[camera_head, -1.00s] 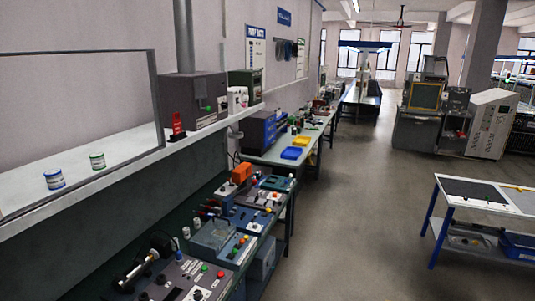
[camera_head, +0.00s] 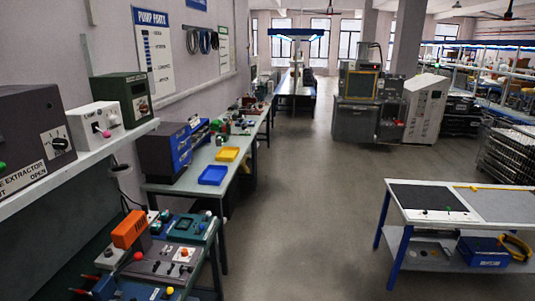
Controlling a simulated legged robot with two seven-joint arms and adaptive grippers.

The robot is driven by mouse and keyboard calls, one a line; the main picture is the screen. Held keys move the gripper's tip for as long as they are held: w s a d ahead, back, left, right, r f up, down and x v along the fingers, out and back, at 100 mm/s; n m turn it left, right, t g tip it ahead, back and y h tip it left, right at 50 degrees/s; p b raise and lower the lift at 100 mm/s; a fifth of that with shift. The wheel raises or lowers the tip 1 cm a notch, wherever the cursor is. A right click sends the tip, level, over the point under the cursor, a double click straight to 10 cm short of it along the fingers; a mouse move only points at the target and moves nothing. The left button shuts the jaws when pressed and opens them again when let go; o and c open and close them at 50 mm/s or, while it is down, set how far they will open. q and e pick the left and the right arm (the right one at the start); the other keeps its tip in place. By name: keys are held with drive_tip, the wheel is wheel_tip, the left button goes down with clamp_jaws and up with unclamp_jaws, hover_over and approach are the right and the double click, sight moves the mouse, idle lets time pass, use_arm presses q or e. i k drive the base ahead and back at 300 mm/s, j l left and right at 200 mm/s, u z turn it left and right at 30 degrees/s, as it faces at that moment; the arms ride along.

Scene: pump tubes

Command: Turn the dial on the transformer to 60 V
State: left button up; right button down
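No device in view has a label that I can read as transformer, and I cannot tell which one it is. On the shelf at the left, a dark grey box marked "extractor" (camera_head: 30,130) has a dial (camera_head: 58,142) on a white plate. Beside it is a small white box (camera_head: 97,124) with a pink knob. Behind that stands a dark green box (camera_head: 122,97) with a small dial or gauge on its front, too small to read. Neither of my grippers is in view.
The wall shelf (camera_head: 104,151) overhangs a lower bench with an orange unit (camera_head: 129,229) and control boxes (camera_head: 192,228). A further bench holds a blue machine (camera_head: 168,150) and yellow and blue trays. A table (camera_head: 460,205) stands at right. The floor (camera_head: 300,200) between is clear.

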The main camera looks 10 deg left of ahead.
sight(143, 108)
drive_tip(key=i+u, duration=0.15)
drive_tip(key=i, duration=0.35)
drive_tip(key=i+l+u, duration=0.15)
drive_tip(key=i, duration=0.4)
drive_tip(key=i+l+u, duration=0.15)
drive_tip(key=i, duration=0.35)
drive_tip(key=i+l+u, duration=0.15)
drive_tip(key=i, duration=0.35)
drive_tip(key=l, duration=0.1)
